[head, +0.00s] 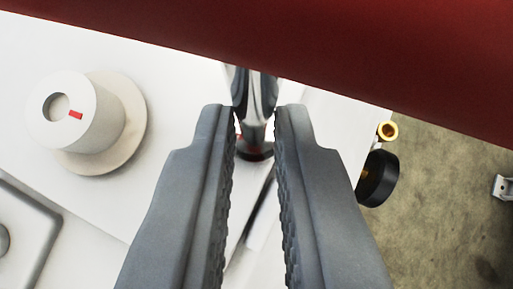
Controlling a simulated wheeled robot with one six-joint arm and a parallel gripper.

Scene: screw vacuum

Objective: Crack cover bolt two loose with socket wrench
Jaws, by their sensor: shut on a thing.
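My gripper (256,118) reaches up from the bottom centre with its two grey ridged fingers on either side of a chrome tool. The tool, seemingly the socket wrench (255,92), has a polished shaft that narrows downward to a dark lower end (256,151) between the fingertips. A little red shows beside that end. A large dark red shape (330,50), very close to the camera, crosses the top and hides the upper tool; I cannot tell if it is the wrench's handle. I cannot make out cover bolt two or whether the tool sits on it.
A white machine housing (180,75) fills the left and middle. A round pale knob (100,118) with a red mark stands out from it. A raised panel (25,235) is at lower left. A brass fitting (387,131) and black round part (379,180) stick out right over the floor (440,210).

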